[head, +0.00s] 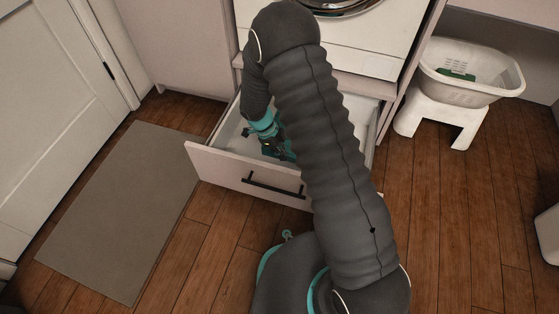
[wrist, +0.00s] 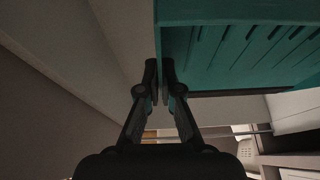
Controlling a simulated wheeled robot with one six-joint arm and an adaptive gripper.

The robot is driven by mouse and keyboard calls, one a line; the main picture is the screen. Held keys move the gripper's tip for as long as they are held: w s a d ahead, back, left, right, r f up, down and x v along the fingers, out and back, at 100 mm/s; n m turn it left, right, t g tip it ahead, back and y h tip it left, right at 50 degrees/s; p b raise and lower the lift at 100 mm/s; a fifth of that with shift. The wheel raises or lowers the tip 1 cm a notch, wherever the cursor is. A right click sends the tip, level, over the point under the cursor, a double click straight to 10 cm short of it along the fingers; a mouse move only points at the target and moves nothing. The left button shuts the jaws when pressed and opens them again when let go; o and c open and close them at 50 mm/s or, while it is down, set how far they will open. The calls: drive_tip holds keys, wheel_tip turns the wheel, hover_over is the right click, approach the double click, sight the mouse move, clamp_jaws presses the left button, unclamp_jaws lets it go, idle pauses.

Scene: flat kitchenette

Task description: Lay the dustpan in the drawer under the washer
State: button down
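The drawer (head: 225,168) under the washer (head: 368,42) is pulled open, with a pale front and a black bar handle. My arm reaches down into it from above and covers its right part. The teal dustpan (wrist: 245,45) fills the upper right of the wrist view, its ribbed face showing. My gripper (wrist: 161,82) is shut on the dustpan's thin left edge, with one finger on each side. Whether the dustpan touches the drawer floor I cannot tell.
A grey mat (head: 125,205) lies on the wooden floor left of the drawer. A white stool (head: 440,118) at the right bears a white basket (head: 470,88) with a green item inside. A white door (head: 55,100) stands at the left.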

drive_tip(key=shift+w+a+f, duration=0.2)
drive_tip(key=shift+a+f, duration=0.15)
drive_tip(key=shift+a, duration=0.15)
drive_tip(key=shift+f, duration=1.95)
drive_tip(key=shift+f+b, duration=0.1)
drive_tip(key=shift+b, duration=0.25)
drive_tip(key=shift+f+b, duration=0.3)
drive_tip(key=shift+f, duration=0.25)
drive_tip(key=c, duration=1.3)
unclamp_jaws()
